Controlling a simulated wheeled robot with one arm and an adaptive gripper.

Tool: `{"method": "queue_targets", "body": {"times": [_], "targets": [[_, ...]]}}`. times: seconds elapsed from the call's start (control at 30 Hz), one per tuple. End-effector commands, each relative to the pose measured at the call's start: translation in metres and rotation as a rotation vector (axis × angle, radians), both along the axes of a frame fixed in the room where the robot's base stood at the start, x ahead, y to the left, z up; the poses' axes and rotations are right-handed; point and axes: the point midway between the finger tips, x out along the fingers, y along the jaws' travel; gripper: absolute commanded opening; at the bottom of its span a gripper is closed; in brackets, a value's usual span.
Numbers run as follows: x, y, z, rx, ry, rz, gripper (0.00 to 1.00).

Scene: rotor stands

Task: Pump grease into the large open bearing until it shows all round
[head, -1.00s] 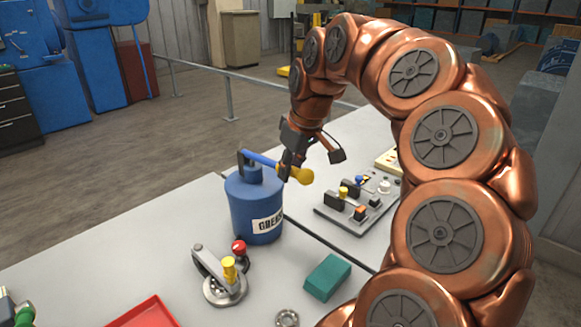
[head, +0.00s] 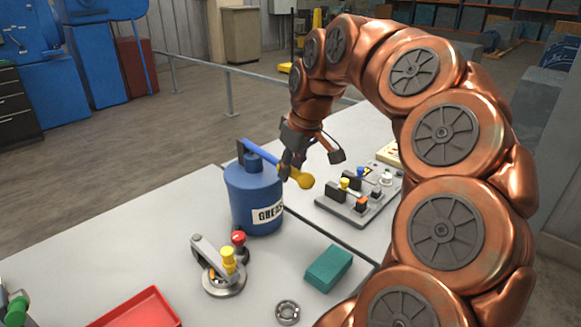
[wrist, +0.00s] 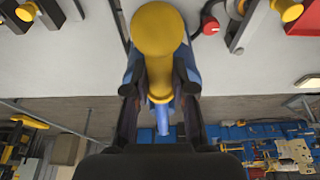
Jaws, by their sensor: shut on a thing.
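A blue grease can (head: 252,200) with a white label stands on the grey bench. A blue pump lever (head: 262,159) runs from its top and slopes down to a yellow knob (head: 302,180). My gripper (head: 288,172) is shut on the lever at its knob end; the wrist view shows the yellow knob (wrist: 160,30) and its neck between the fingers. In front of the can a round metal bearing (head: 222,290) sits under a clamp arm (head: 205,258) with a yellow knob. Whether grease shows around it is too small to tell.
A red-knobbed part (head: 238,240) stands between can and bearing. A red tray (head: 138,310), a green block (head: 328,268) and a small loose ring (head: 287,312) lie nearer. A plate with several clamps (head: 360,195) lies at right. Bare bench separates them.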

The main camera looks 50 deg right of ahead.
Motion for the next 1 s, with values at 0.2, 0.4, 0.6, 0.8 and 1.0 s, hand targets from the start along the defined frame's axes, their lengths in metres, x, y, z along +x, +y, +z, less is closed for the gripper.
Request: {"method": "queue_targets", "body": {"times": [0.2, 0.4, 0.6, 0.8, 1.0], "targets": [[0.0, 0.0, 0.005, 0.001, 0.001, 0.0, 0.05], [0.0, 0.0, 0.016, -0.001, -0.001, 0.0, 0.05], [0.0, 0.0, 0.025, 0.0, 0.001, 0.0, 0.05], [0.0, 0.0, 0.035, 0.001, 0.002, 0.0, 0.05], [0.0, 0.0, 0.044, 0.0, 0.001, 0.0, 0.05]]}}
